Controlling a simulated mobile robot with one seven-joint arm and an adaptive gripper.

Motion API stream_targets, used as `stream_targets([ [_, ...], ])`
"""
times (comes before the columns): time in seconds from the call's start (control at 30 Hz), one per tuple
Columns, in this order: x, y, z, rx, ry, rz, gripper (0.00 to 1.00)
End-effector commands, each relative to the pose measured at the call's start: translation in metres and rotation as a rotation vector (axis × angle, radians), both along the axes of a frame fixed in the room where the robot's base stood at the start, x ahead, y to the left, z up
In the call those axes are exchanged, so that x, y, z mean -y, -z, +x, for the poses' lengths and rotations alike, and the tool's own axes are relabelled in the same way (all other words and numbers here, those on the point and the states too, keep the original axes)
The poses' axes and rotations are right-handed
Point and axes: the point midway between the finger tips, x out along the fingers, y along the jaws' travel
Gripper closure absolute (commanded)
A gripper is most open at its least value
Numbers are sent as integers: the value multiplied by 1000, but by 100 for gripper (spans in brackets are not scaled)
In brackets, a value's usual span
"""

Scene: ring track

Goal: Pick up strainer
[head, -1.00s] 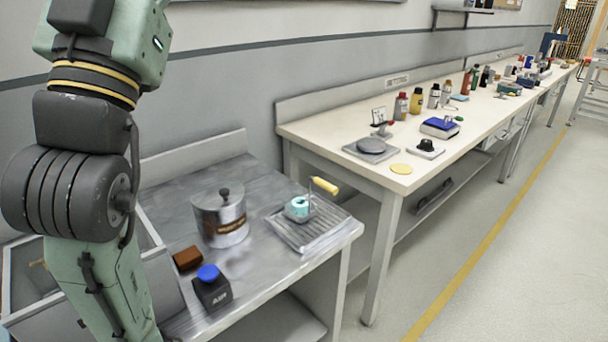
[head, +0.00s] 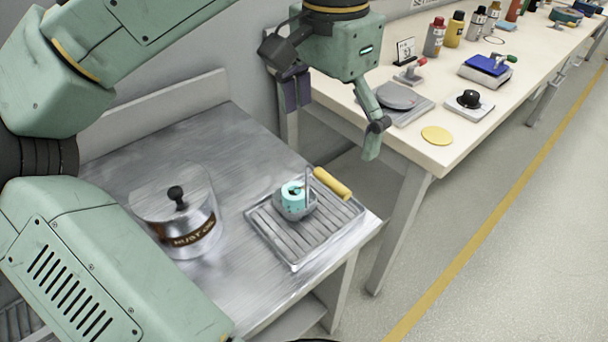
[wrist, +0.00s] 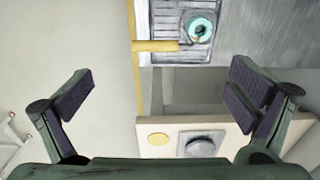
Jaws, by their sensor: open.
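The strainer is a small grey metal basket (head: 297,212) with a yellow handle (head: 333,184) sticking up and out. It sits on a ribbed drain tray (head: 270,238) on the steel bench. A teal ring-shaped piece (head: 293,193) lies in the basket. My gripper (head: 333,115) is open and empty, above and beyond the strainer near the gap between the benches. In the wrist view, the handle (wrist: 155,46) and teal ring (wrist: 200,29) show at the top, ahead of the widely spread fingers (wrist: 163,95). The handle is apart from both fingers.
The higher cream bench (head: 470,145) behind holds a grey round-plate device (head: 397,98), a yellow disc (head: 437,135), a blue scale (head: 487,68) and several bottles. Floor at right is clear.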

Motion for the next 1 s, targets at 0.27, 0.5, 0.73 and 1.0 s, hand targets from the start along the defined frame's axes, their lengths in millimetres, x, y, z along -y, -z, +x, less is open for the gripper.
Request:
stream_targets([
  [0.27,-4,33,-6,-37,-7,22,0],
  [0.5,-3,58,-5,-34,-7,20,0],
  [0.73,1,85,0,-34,-6,23,0],
  [1.0,2,111,1,-32,-5,19,0],
])
